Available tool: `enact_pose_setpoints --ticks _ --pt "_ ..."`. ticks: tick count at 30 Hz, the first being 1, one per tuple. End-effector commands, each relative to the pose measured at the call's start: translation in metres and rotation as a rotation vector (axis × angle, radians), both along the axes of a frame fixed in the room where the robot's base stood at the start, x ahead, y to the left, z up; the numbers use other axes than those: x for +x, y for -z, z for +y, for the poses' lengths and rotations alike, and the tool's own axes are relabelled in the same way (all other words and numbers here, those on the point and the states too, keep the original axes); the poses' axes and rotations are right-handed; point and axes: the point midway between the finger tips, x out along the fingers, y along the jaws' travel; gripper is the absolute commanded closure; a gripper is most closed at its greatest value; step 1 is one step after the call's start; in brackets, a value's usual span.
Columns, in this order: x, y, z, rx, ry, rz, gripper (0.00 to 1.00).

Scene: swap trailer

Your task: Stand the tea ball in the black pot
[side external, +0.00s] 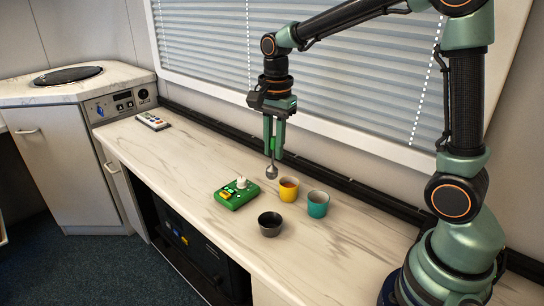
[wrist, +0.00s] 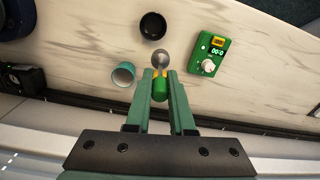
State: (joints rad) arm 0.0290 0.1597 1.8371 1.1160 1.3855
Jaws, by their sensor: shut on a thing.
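The tea ball (side external: 271,172) is a small grey metal ball hanging below my gripper (side external: 273,150) in the side external view. My gripper is shut on its handle and holds it above the counter. In the wrist view the ball (wrist: 160,58) shows just beyond my fingertips (wrist: 160,76). The black pot (side external: 270,224) stands on the counter, nearer the front edge than the ball. It also shows in the wrist view (wrist: 153,25), beyond the ball and apart from it. Its open top faces up.
A yellow pot (side external: 288,190) and a teal pot (side external: 317,204) stand behind and right of the black pot. A green box with a white knob (side external: 237,193) lies to the left. A remote (side external: 152,121) lies far left. Blinds hang behind. Counter is clear between the remote and the box.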

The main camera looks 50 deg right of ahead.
Motion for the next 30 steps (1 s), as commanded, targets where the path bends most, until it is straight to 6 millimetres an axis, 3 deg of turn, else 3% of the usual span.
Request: enact_pose_setpoints --ticks 3,7,30 --pt "-0.012 0.014 0.023 0.002 -0.005 0.014 1.0" --pt "-0.018 0.022 0.034 0.001 -0.002 0.02 1.0" --pt "-0.019 0.071 0.035 0.001 0.0 0.023 1.0"
